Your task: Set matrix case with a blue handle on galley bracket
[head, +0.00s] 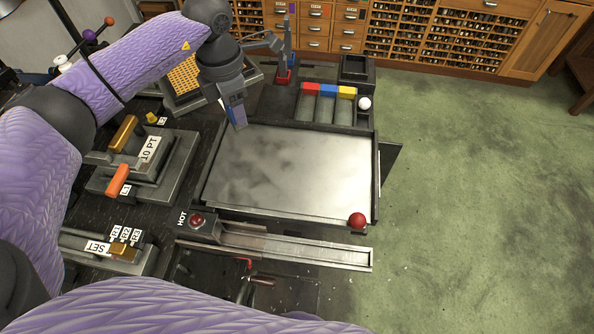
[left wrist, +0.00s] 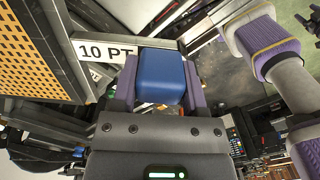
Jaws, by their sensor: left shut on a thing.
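My left gripper (head: 238,117) is shut on a blue handle (left wrist: 162,78), which sits between its two purple fingers in the left wrist view. In the head view the gripper points down at the upper left corner of the grey metal tray. I cannot pick out the galley bracket with certainty. My right gripper does not show.
A red ball (head: 357,220) is at the tray's front right corner. Green floor is clear at right.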

